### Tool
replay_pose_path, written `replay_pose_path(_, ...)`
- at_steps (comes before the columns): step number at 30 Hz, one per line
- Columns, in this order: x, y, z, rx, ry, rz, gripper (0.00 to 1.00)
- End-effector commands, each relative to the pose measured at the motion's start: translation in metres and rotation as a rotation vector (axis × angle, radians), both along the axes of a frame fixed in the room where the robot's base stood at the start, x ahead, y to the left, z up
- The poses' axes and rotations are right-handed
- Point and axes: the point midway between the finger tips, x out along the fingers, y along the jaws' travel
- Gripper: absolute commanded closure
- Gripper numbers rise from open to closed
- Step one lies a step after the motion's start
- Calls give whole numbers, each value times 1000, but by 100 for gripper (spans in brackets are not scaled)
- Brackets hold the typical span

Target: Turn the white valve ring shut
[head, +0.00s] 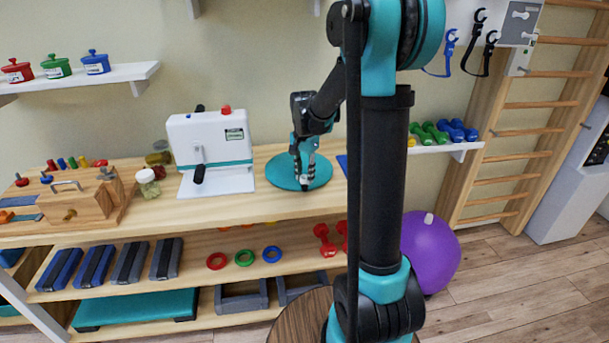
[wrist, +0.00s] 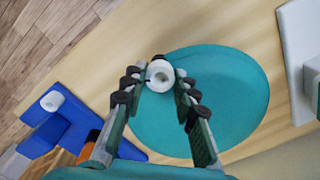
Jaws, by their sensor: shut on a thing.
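The white valve ring (wrist: 160,75) shows in the wrist view at the near edge of a round teal disc (wrist: 230,95), with a round hole or recess at its middle. My gripper (wrist: 159,84) reaches over it, with dark fingertips on either side, shut on the ring. In the head view my gripper (head: 304,182) points down over the teal disc (head: 285,178) on the wooden bench. There the fingers largely hide the ring. I cannot tell from these views how far the ring is turned.
A white device (head: 210,150) with a black lever stands left of the disc. A blue piece with a white knob (wrist: 53,100) lies on the other side. A wooden box (head: 75,205) and a jar (head: 148,184) are farther left. Dumbbells (head: 443,132) sit on the right shelf.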

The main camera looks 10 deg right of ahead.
Motion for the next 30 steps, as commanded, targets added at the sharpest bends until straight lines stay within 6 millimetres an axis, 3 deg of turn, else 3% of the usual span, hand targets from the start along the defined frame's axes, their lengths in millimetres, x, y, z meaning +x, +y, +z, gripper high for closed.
replay_pose_path(21,0,0,0,0,0,-80,100)
replay_pose_path(22,0,0,0,0,0,-80,70)
replay_pose_path(27,0,0,0,0,0,-79,51)
replay_pose_path(30,0,0,0,0,0,-79,51)
